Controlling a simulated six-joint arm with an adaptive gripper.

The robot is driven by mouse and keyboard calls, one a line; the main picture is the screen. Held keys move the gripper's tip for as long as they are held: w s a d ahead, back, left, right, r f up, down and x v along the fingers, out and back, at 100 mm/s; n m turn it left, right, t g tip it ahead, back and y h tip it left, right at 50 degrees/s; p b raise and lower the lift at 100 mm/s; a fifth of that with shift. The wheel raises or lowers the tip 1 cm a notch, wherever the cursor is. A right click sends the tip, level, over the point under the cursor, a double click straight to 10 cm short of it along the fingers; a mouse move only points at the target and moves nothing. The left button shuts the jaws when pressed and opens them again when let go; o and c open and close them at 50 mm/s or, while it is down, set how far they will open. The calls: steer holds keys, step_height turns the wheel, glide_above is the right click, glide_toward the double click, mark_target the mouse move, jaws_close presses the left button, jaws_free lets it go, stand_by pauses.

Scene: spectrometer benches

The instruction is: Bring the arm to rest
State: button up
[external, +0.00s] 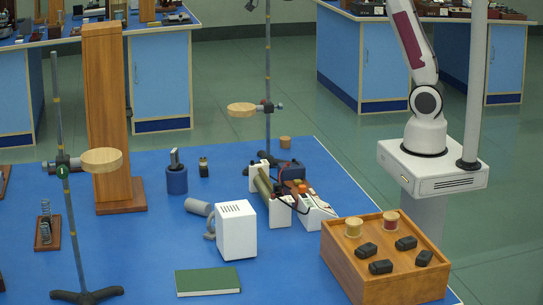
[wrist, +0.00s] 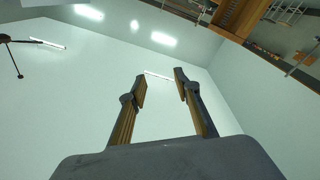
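My gripper (wrist: 161,88) shows in the wrist view with its two fingers apart and nothing between them. Behind the fingers are a pale wall or ceiling and bright light reflections, so it points away from the bench. In the external view my arm rises from a white base at the right and runs out of the top of the picture. The gripper itself is outside that view.
A blue bench (external: 150,250) carries a wooden box (external: 365,275) with spools and black blocks, a white device (external: 236,231), a green book (external: 207,281), ring stands and a tall wooden column (external: 107,120). A pale pole stands beside my base. Other benches stand behind.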

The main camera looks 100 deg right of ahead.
steer(key=s+a+r+m+t+h, duration=0.1)
steer(key=s+a+r+m+h, duration=0.1)
steer(key=s+r, duration=0.45)
steer(key=s+a+r+m+g+h, duration=0.1)
steer(key=s+a+r+m+h, duration=0.15)
steer(key=s+m, duration=0.2)
steer(key=s+a+r+m+g+h, duration=0.1)
steer(key=s+a+r+m+h, duration=0.15)
steer(key=s, duration=0.35)
steer(key=s+a+f+g+y, duration=0.2)
steer(key=s+a+f+g, duration=0.2)
steer(key=f, duration=0.9)
steer(key=s+a+f+n+g+y, duration=0.1)
steer(key=s+a+f+g, duration=0.3)
steer(key=s+a+f, duration=0.5)
steer(key=s+a+f+n+g+y, duration=0.1)
steer(key=s+a+f+g+y, duration=0.2)
steer(key=s+f, duration=1)
steer(key=a+f+g, duration=0.1)
steer(key=a+f, duration=0.2)
steer(key=f, duration=0.3)
steer(key=shift+a+f+g+y, duration=0.2)
steer(key=shift+a+g+y, duration=0.1)
steer(key=shift+a+g, duration=0.1)
